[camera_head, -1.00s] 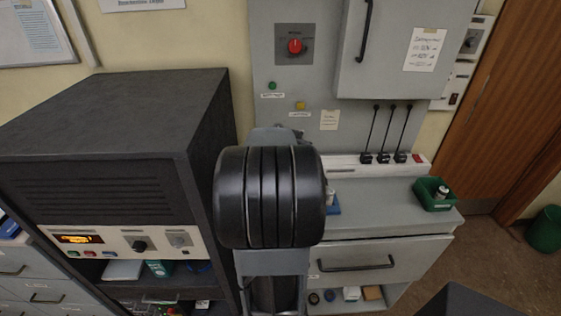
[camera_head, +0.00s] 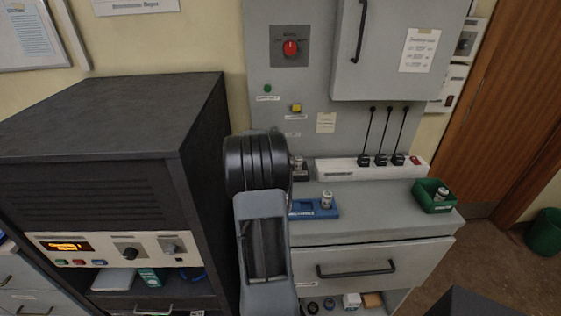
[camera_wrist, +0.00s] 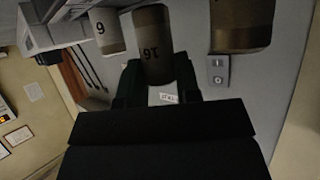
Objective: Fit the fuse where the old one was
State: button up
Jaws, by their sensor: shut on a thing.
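In the wrist view my gripper (camera_wrist: 157,75) has its dark green fingers shut on a fuse (camera_wrist: 152,45) marked 16, a pale cylinder with a brownish metal end. Another pale fuse (camera_wrist: 107,32) marked 6 shows to its left. A large brownish metal cylinder (camera_wrist: 241,28) shows to the right; I cannot tell what it belongs to. In the head view my arm hides the gripper and the held fuse. A fuse (camera_head: 326,199) stands upright on a blue tray (camera_head: 302,209). A small pale cylinder (camera_head: 298,163) on a dark base shows just right of my arm.
A green tray (camera_head: 436,207) with a cylinder (camera_head: 441,194) in it stands at the counter's right. Three black levers (camera_head: 381,159) rise from a white strip at the back. A red rotary switch (camera_head: 290,48) is on the panel above. A dark cabinet (camera_head: 200,160) is close left.

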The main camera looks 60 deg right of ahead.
jog(key=shift+f, duration=1.25)
jog(key=shift+b, duration=0.3)
jog(key=shift+f, duration=0.2)
jog(key=o, duration=0.7)
jog(key=shift+c, duration=0.2)
jog(key=shift+r, duration=0.25)
jog(key=shift+a+r, duration=0.2)
jog(key=shift+a, duration=0.15)
jog(key=p+v, duration=0.1)
jog(key=v, duration=1)
jog(key=shift+p, duration=0.3)
